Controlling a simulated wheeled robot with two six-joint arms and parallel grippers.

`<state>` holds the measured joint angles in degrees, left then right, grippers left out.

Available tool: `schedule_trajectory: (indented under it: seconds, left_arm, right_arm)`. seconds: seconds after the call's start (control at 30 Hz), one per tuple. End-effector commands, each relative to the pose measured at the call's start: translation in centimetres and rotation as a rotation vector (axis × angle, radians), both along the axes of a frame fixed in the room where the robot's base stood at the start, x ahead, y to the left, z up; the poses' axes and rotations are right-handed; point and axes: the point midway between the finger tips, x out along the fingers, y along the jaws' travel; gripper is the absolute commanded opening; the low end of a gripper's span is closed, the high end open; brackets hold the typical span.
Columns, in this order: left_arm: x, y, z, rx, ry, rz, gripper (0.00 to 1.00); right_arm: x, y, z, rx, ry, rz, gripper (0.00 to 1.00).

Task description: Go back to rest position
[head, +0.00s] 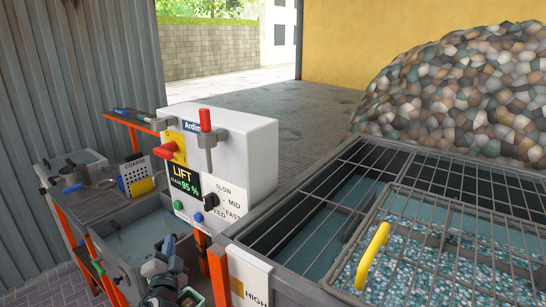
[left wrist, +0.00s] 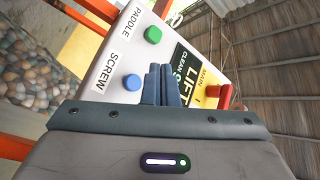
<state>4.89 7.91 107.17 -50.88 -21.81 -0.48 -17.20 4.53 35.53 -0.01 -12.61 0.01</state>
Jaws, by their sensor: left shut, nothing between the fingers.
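My left gripper (head: 169,243) is low in the head view, below and left of the white control box (head: 240,150). In the left wrist view its two dark fingers (left wrist: 158,84) are shut together and empty, pointing toward the panel. There the fingers overlap the panel beside the blue SCREW button (left wrist: 131,82) and below the green PADDLE button (left wrist: 153,34); I cannot tell whether they touch it. A red switch (left wrist: 225,97) is to their right. The display reads LIFT (head: 183,172) and 95 %. My right gripper is not in view.
A grated tank (head: 310,195) with a yellow handle (head: 373,255) fills the right. A pile of mixed pieces (head: 470,90) rises behind it. A side bench (head: 95,200) with a COARSE screen (head: 136,172) stands left. A red-handled lever (head: 205,120) tops the box.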

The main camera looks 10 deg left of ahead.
Motion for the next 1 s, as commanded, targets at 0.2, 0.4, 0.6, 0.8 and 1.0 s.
schedule_trajectory:
  seconds: [0.2,0.4,0.6,0.8,1.0]
  left_arm:
    - [-9.5,1.4,-8.1,-0.343,0.266,0.143,0.00]
    - [-20.6,-0.5,-14.7,-0.644,0.609,0.246,0.00]
    - [-27.9,-3.0,-17.2,-0.790,0.844,0.286,0.00]
    - [-33.5,-5.1,-18.0,-0.873,1.024,0.304,0.00]
    - [-37.8,-6.8,-18.5,-0.928,1.172,0.312,0.00]
  right_arm:
    - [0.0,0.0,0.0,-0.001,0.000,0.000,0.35]
    - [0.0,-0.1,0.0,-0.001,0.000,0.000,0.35]
    - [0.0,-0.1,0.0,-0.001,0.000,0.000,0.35]
    - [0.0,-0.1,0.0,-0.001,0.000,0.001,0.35]
    - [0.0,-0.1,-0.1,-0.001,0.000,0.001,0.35]
